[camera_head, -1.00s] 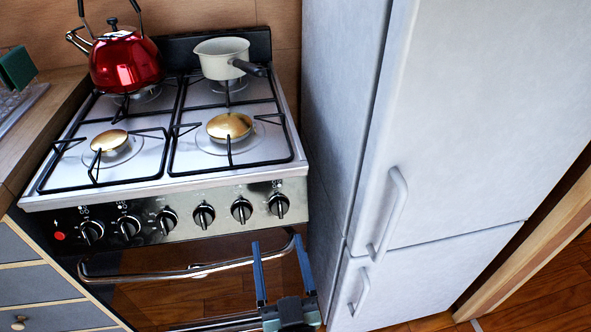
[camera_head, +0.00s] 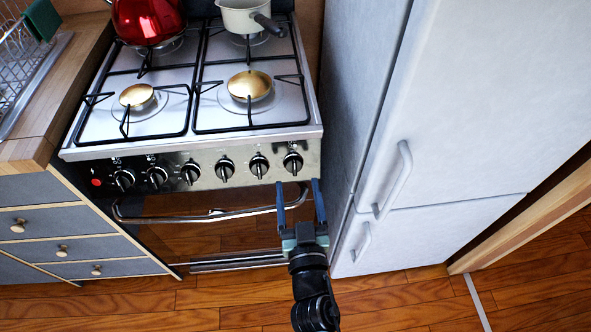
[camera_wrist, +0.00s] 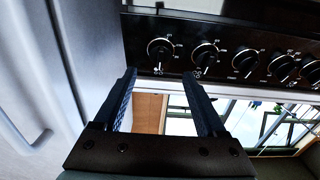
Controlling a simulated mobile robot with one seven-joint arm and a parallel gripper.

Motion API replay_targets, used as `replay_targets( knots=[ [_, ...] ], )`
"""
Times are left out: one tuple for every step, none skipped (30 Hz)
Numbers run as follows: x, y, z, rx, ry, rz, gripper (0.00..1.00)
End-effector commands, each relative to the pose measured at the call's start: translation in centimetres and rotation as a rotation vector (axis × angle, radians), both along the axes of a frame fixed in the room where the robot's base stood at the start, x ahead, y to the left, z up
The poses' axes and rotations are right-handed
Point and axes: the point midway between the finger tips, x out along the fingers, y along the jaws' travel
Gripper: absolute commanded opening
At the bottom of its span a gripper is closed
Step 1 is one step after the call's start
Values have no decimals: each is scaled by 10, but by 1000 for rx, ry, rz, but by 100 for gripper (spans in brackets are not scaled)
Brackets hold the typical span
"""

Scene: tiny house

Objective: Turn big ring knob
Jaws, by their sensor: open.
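The stove front carries a row of black knobs. The rightmost knob (camera_head: 292,162) is nearest the fridge; it shows in the wrist view (camera_wrist: 160,50), ahead of the gap between my fingers. Its neighbour knob (camera_head: 259,165) shows in the wrist view (camera_wrist: 205,55), beyond one fingertip. Markings are too small to tell which is the big ring knob. The front right burner (camera_head: 250,86) looks larger than the front left one (camera_head: 138,96). My gripper (camera_head: 298,188) is open and empty, its blue fingers just below the rightmost knob in the picture. No contact with a knob is visible.
The oven door handle (camera_head: 210,216) runs below the knobs, beside my gripper. A fridge (camera_head: 460,110) with projecting handles stands close on the right. A red kettle (camera_head: 148,18) and a white saucepan (camera_head: 238,18) stand on the back burners. Wooden floor lies open in front.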

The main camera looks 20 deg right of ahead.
Motion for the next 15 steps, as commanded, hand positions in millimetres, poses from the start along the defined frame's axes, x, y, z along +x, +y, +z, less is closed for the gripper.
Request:
replay_targets(
  knots=[
    [10,-3,0,-2,-3,0,74],
    [14,-5,0,-1,-3,0,74],
    [20,-6,0,-2,-3,0,74],
    [24,-7,0,-2,-2,0,74],
    [28,-8,0,-2,-2,0,74],
    [32,-9,-1,0,-1,0,74],
    [35,-10,0,-1,-2,0,74],
    [38,-11,-1,0,-1,0,74],
    [41,-12,-1,0,-1,0,74],
    [42,-12,-1,0,-1,0,74],
    [44,-13,0,0,-1,0,74],
    [45,-13,0,0,-1,0,74],
    [46,-13,0,0,-1,0,74],
    [47,-14,0,0,0,0,74],
    [47,-14,0,0,0,0,74]
  ],
)
